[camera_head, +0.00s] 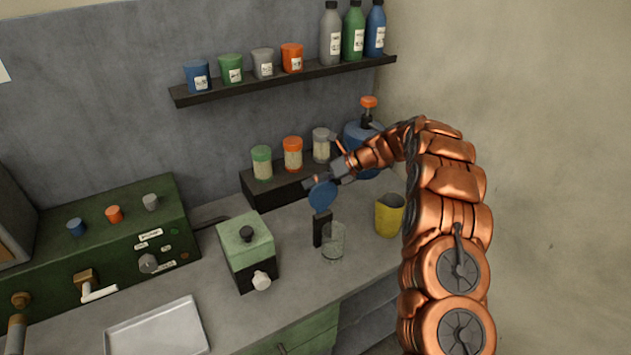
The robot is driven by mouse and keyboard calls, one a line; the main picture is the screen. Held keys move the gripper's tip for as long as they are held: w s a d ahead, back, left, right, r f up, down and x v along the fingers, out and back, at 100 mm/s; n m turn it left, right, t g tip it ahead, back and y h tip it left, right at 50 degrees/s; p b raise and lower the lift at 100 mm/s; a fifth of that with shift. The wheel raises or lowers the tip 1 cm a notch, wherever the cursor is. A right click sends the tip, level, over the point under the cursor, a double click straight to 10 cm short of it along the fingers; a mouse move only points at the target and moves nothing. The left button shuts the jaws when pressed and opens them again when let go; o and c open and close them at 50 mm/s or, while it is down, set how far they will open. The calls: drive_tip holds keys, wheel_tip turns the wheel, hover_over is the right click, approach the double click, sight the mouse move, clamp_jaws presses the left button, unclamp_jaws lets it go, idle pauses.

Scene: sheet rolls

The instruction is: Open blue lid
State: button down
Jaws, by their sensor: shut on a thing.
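The blue lid (322,195) is a round disc tilted up on edge, with its flat face toward the camera. My gripper (330,179) is at its upper edge and shut on it; the fingertips are small and partly hidden, so the exact contact is unclear. A clear glass container (334,245) stands upright on the counter below the lid, apart from it. A black upright block (321,230) stands just left of the glass, below the lid.
Jars with green (262,163), orange (292,154) and grey lids (321,145) stand on a black riser (266,191) behind. A yellow cup (389,215) is right of the glass. A green-topped box (246,252) is left. A blue canister (360,140) is behind my arm.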

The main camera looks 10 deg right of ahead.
drive_tip(key=shift+s+d+f, duration=0.15)
drive_tip(key=shift+d+f, duration=0.3)
drive_tip(key=shift+f, duration=0.4)
drive_tip(key=c, duration=1.2)
unclamp_jaws()
drive_tip(key=shift+o, duration=0.7)
drive_tip(key=shift+d, duration=0.2)
drive_tip(key=shift+o, duration=1.2)
drive_tip(key=shift+a+r, duration=0.1)
drive_tip(key=shift+a, duration=0.1)
drive_tip(key=shift+a+r, duration=0.15)
drive_tip(key=shift+r, duration=0.2)
drive_tip(key=v, duration=1.1)
drive_tip(key=shift+d+r, duration=0.25)
drive_tip(key=shift+d, duration=0.1)
